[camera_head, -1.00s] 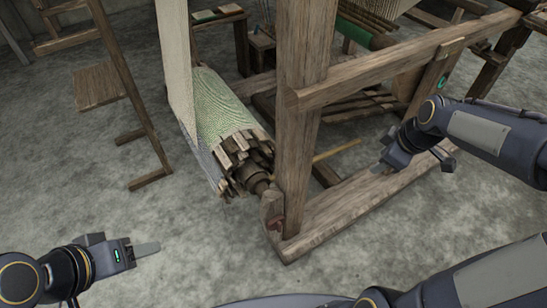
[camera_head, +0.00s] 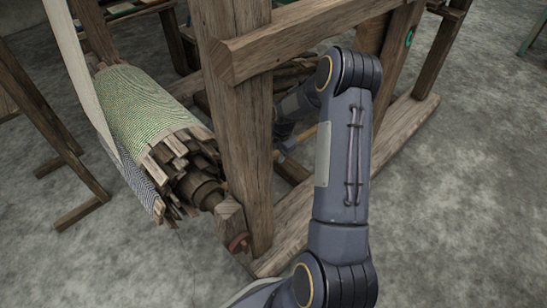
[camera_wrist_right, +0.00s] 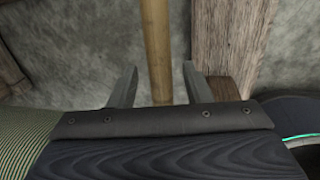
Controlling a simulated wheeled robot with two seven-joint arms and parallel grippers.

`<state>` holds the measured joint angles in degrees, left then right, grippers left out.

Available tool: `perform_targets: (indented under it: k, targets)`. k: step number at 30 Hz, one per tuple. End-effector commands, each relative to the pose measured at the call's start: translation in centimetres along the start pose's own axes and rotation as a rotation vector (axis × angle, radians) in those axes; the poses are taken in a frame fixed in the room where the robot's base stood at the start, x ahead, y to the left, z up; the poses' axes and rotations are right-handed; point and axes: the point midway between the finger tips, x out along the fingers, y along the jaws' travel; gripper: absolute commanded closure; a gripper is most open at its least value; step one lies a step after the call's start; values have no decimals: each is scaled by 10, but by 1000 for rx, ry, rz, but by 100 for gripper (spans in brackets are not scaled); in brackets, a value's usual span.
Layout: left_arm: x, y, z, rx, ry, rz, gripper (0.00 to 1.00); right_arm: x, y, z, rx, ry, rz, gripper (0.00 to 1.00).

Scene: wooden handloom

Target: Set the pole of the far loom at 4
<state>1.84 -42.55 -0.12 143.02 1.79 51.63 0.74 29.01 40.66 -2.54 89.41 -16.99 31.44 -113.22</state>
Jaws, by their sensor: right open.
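The pole (camera_wrist_right: 156,45) is a light yellow-brown round stick. In the right wrist view it runs from the top edge down between the two fingers of my open right gripper (camera_wrist_right: 160,82), with a gap on each side. In the head view a short piece of the pole (camera_head: 303,135) shows beside the loom's upright post. There my right gripper (camera_head: 283,149) is mostly hidden behind the post and my own arm. The pole's ends cannot be made out. My left gripper is out of view.
The loom's thick upright post (camera_head: 238,130) and crossbeam (camera_head: 300,36) stand close to my right arm. A roller with green cloth (camera_head: 145,108) lies left of the post. A floor beam (camera_head: 292,222) runs below. The floor at right is clear.

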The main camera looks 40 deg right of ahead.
Motion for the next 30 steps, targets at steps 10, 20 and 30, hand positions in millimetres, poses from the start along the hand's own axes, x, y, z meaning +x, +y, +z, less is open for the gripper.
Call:
perform_targets:
  k: [10, 20, 30]
  targets:
    - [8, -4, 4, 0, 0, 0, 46, 21, 1, 0, -1, -1, 2, 55]
    - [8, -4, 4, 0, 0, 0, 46, 20, 0, 0, 0, -1, 1, 79]
    - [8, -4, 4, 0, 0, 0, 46, 21, 0, 0, 1, 0, 1, 100]
